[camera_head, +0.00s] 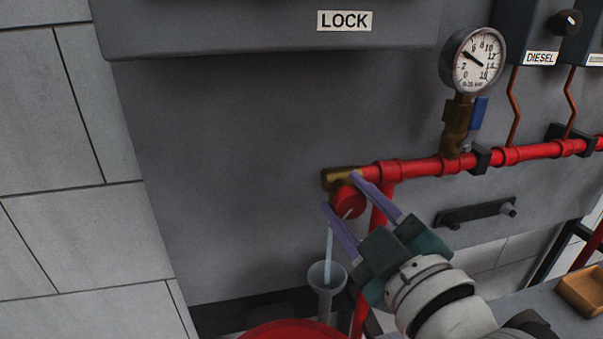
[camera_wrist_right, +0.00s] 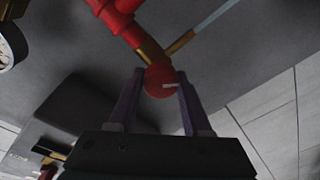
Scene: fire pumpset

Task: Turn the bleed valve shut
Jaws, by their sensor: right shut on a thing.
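The bleed valve has a brass body (camera_head: 338,179) at the left end of the red pipe and a round red knob (camera_head: 347,203) with a white mark. My right gripper (camera_head: 341,193) is shut on the knob, one purple finger on each side. In the right wrist view the knob (camera_wrist_right: 160,83) sits between the fingertips, with the brass body (camera_wrist_right: 151,51) behind it. A pale stream of water (camera_head: 329,250) runs down into a grey funnel (camera_head: 327,277); it also shows in the wrist view (camera_wrist_right: 217,16). My left gripper is out of view.
A pressure gauge (camera_head: 478,59) stands on the red pipe (camera_head: 425,166), with a blue-handled valve (camera_head: 478,112) below it. A dark bracket (camera_head: 475,213) is on the grey panel right of my gripper. A red rounded part (camera_head: 285,331) lies low in front.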

